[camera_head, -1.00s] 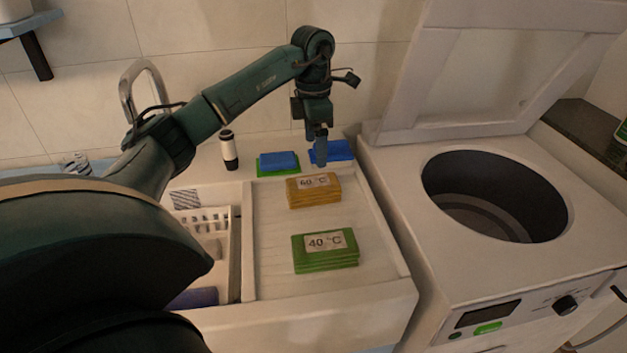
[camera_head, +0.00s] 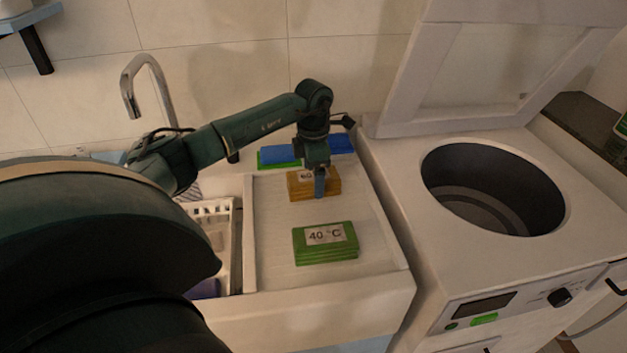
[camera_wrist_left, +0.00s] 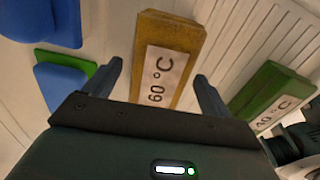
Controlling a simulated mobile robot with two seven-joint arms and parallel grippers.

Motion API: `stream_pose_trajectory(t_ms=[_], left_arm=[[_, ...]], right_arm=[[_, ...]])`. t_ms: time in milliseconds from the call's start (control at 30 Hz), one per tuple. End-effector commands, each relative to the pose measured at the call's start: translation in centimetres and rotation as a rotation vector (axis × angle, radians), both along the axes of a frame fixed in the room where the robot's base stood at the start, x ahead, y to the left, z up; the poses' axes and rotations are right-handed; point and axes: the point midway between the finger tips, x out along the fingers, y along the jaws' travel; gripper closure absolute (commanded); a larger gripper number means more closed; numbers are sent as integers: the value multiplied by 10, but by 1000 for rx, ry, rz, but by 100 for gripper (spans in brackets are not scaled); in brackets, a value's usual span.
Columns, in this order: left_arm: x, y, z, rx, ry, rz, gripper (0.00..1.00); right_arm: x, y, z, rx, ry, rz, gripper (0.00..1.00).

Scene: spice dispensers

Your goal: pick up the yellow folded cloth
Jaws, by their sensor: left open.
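The yellow folded cloth (camera_head: 331,186) lies on the ribbed draining board, behind the green folded cloth. It bears a white "60 °C" label. My left gripper (camera_head: 320,190) hangs over it with fingers pointing down, hiding part of the cloth and its label in the head view. In the left wrist view the yellow cloth (camera_wrist_left: 168,58) shows between and beyond the two spread fingertips of my left gripper (camera_wrist_left: 158,72). The jaws are open and empty. I cannot tell whether the fingers touch the cloth. My right gripper is not in view.
A green folded cloth (camera_head: 326,245) labelled "40 °C" lies nearer on the draining board (camera_head: 275,215). Blue sponges or cloths (camera_head: 341,143) lie behind. A white rack (camera_head: 219,225) stands in the sink at left. A top-loading washer (camera_head: 400,165) with its lid raised stands at right.

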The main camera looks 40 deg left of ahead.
Motion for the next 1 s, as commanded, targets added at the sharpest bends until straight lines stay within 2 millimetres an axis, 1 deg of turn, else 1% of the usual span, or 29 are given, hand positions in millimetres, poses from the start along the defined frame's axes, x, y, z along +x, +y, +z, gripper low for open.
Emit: stream_pose_trajectory(t_ms=[33, 100, 333, 367, 900, 967, 1000], left_arm=[[0, 0, -5, 0, 1, 0, 16], [0, 0, -9, 0, 0, 0, 16], [0, 0, -11, 0, -1, 0, 16], [0, 0, -11, 0, -1, 0, 18], [0, 0, -11, 1, -1, 0, 62], [0, 0, -11, 1, -1, 0, 67], [0, 0, -10, 0, -1, 0, 67]], right_arm=[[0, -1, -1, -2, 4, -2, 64], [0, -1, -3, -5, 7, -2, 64], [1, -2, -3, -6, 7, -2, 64], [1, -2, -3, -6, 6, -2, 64], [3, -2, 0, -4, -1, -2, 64], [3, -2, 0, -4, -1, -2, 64], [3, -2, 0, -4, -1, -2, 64]])
